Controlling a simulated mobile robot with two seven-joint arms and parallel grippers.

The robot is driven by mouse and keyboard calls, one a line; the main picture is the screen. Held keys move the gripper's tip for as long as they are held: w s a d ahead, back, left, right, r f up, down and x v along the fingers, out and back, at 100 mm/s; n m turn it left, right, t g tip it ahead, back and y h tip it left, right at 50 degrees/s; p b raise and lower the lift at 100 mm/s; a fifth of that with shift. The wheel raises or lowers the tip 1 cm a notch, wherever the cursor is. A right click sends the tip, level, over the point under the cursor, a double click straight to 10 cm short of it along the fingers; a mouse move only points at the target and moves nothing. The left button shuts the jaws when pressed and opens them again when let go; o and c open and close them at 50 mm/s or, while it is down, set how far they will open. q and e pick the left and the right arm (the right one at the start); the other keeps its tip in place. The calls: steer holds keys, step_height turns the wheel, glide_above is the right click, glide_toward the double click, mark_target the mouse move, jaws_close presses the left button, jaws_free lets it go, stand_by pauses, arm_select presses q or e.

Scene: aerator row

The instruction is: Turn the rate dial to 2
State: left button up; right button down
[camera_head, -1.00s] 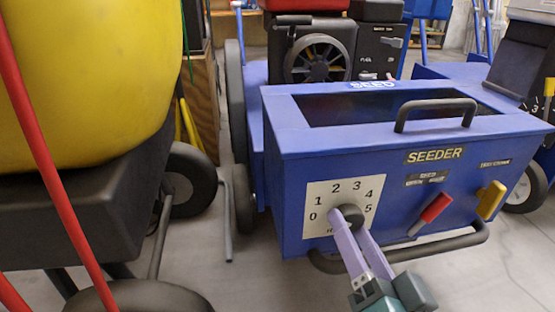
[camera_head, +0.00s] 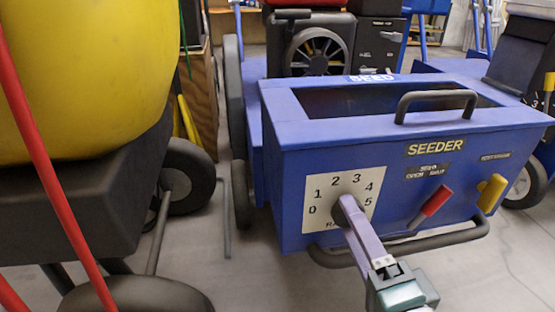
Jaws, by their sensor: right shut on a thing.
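The rate dial's white plate (camera_head: 318,208) is on the front of the blue seeder (camera_head: 292,165). Its numbers 0 to 5 run in an arc. The dark dial knob (camera_head: 337,212) is at the plate's middle, mostly hidden behind my right gripper. My right gripper (camera_head: 347,206) is shut on the knob, its pale purple fingers reaching in from the lower right and looking nearly in line, one in front of the other. Which number the knob points at cannot be told. My left gripper is not in view.
A red lever (camera_head: 437,199) and a yellow lever (camera_head: 491,193) are right of the dial. A dark bar (camera_head: 440,241) runs along the seeder's lower front. A yellow tank (camera_head: 85,75) on a wheeled cart stands at left. Bare floor (camera_head: 250,275) lies between them.

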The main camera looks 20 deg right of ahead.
stand_by(0.5)
steer(key=shift+c, duration=1.3)
jaws_free()
steer(key=p+v, duration=0.2)
steer(key=v, duration=0.8)
steer(key=shift+p, duration=0.35)
steer(key=shift+d+r, duration=0.1)
steer(key=shift+r, duration=0.05)
